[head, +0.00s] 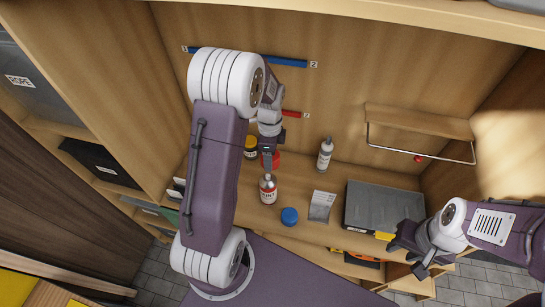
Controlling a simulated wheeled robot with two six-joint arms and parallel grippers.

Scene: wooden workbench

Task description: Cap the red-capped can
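A can with a red and white label (268,189) stands upright on the workbench, and its narrow top is pale. My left gripper (267,162) points down just behind and above this can. A red object (275,160) shows beside the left fingertips; I cannot tell whether it is a cap in the grip or a thing standing behind. The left fingers overlap edge-on, so their opening is unclear. My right gripper (404,259) is open and empty near the bench's front right edge, far from the can.
A blue round object (289,216) stands right of the can. A yellow-labelled jar (251,148), a white bottle (325,154), a grey card stand (321,206) and a grey case (382,207) are also on the bench. A wire-railed shelf (420,122) is on the back wall.

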